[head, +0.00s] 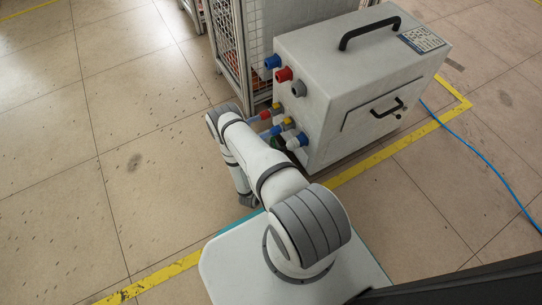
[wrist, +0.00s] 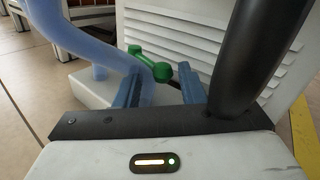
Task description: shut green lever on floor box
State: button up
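The green lever (wrist: 150,62) shows in the wrist view, just beyond my fingertips, with a rounded knob at each visible end. It sits by a pale floor-level base (wrist: 92,88), low beside a white louvred wall. My gripper (wrist: 160,80) has its two blue-grey fingers apart, with a gap between them. The lever's lower knob appears in line with that gap, and I see nothing clamped. I cannot tell whether a finger touches the lever. In the head view my arm and the cabinet's connectors hide the lever and gripper from clear sight.
A thick blue hose (wrist: 75,40) runs left of the lever. A black hose-like part (wrist: 248,60) crosses close on the right. The grey cabinet (head: 345,75) bears coloured connectors, with a mesh cage (head: 228,45) behind it. A blue cable (head: 480,155) lies on the right floor; the left floor is clear.

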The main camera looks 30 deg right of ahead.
jog(key=shift+o, duration=0.8)
jog(key=shift+p+v, duration=1.25)
jog(key=shift+v, duration=2.65)
jog(key=shift+c, duration=0.6)
